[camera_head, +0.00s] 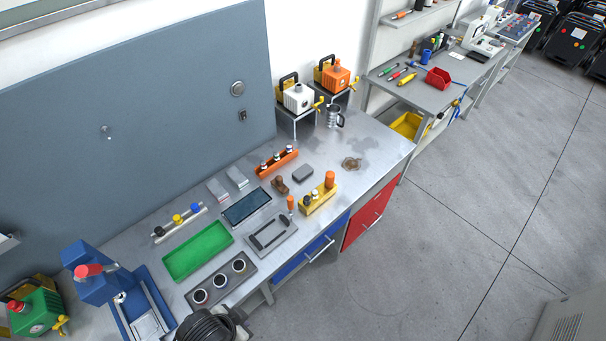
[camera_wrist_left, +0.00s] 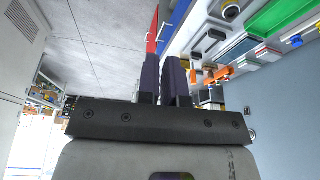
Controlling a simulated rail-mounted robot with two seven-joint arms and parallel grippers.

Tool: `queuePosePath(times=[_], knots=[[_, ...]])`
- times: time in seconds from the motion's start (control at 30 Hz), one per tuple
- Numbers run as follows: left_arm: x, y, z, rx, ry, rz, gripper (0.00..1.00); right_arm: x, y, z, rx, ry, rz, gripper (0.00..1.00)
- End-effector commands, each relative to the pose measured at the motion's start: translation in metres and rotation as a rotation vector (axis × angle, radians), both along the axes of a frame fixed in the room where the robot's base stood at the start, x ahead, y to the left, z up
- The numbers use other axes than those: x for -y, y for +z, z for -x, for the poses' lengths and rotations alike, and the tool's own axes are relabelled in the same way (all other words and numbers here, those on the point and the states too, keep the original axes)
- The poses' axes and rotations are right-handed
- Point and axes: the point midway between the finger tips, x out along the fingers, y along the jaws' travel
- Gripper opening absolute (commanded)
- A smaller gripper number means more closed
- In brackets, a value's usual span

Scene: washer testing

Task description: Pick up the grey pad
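The grey pad (camera_head: 303,173) is a small dark grey block lying flat on the metal workbench, right of a brown stamp-like piece and behind the yellow holder. Nothing touches it. My left gripper (camera_head: 215,325) shows as a dark shape at the bottom edge in the head view, far in front and to the left of the pad. In the left wrist view, its two dark fingers (camera_wrist_left: 164,75) stand close together with only a thin gap and nothing visible between them. I cannot clearly pick out the pad in that view. My right gripper is not in view.
A yellow holder (camera_head: 319,199), orange rack (camera_head: 276,163), brown stamp-like piece (camera_head: 281,185), dark tray (camera_head: 246,206) and grey tray with a handle (camera_head: 270,236) surround the pad. Bench right of the pad is mostly clear.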

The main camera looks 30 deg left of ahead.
Motion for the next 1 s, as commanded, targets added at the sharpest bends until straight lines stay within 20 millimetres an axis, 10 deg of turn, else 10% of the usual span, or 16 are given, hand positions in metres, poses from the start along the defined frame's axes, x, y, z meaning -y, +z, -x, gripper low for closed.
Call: queuePosePath(times=[0.87,1.0], knots=[[-0.0033,-0.0004,0.0004,-0.001,-0.008,-0.011,0.91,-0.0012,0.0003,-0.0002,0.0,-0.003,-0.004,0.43],[-0.0032,-0.0004,0.0004,-0.001,-0.008,-0.011,0.92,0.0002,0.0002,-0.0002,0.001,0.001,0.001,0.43]])
